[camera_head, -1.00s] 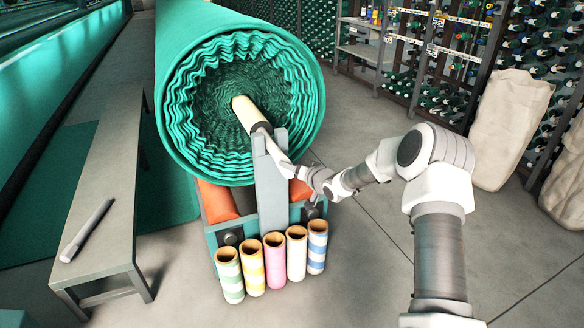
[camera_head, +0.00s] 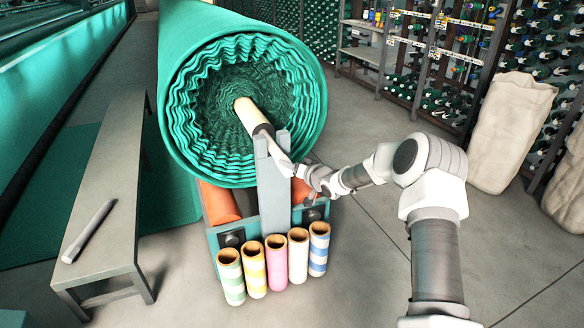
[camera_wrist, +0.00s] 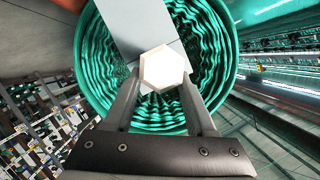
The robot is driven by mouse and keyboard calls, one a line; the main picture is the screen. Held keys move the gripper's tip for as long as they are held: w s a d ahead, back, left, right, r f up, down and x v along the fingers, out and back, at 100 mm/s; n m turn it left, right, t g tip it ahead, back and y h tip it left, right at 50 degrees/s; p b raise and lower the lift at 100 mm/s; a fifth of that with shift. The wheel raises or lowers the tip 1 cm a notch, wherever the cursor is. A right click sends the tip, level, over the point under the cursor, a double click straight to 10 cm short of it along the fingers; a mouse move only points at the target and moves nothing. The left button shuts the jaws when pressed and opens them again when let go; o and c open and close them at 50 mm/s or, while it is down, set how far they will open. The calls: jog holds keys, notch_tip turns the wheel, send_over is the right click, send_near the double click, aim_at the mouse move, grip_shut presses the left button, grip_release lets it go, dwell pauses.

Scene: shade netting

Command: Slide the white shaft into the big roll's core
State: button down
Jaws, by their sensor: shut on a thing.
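The big green roll (camera_head: 183,85) lies with its ruffled end towards me. Its cream core (camera_head: 247,112) sticks out of the middle, with a dark end behind a grey upright post. In the wrist view the white shaft (camera_wrist: 163,68) shows as a bright six-sided end between the fingertips of my gripper (camera_wrist: 161,80), which is shut on it. The shaft points away towards the roll's centre (camera_wrist: 205,75) and covers the core there. In the head view my gripper (camera_head: 278,148) is at the post's top, partly hidden; how deep the shaft sits cannot be told.
The post (camera_head: 273,190) belongs to a teal stand below the roll. Several coloured tubes (camera_head: 277,265) stand in front of it. A bench (camera_head: 105,225) with a grey rod (camera_head: 88,232) is at left. Pale sacks (camera_head: 508,130) and thread racks are at right; floor between is clear.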

aim_at(280, 151)
jog(key=shift+w+a+r, duration=0.2)
jog(key=shift+w+a, duration=0.05)
jog(key=shift+w, duration=0.45)
jog(key=shift+w+a+r, duration=0.15)
jog(key=shift+w+a, duration=0.1)
jog(key=shift+w, duration=0.4)
jog(key=shift+w+d+p, duration=0.1)
jog(key=shift+p, duration=0.2)
jog(key=shift+w+a+p, duration=0.2)
jog(key=shift+w+a, duration=0.05)
jog(key=shift+w, duration=0.35)
jog(key=shift+w+a+p, duration=0.2)
jog(key=shift+w, duration=0.4)
dwell(0.8)
jog(key=shift+w+a+r, duration=0.1)
jog(key=shift+w, duration=0.2)
jog(key=shift+w+a+p, duration=0.15)
jog(key=shift+w+p, duration=0.15)
jog(key=shift+p, duration=0.15)
jog(key=shift+w+a, duration=0.1)
jog(key=shift+w, duration=0.4)
dwell(0.8)
dwell(0.4)
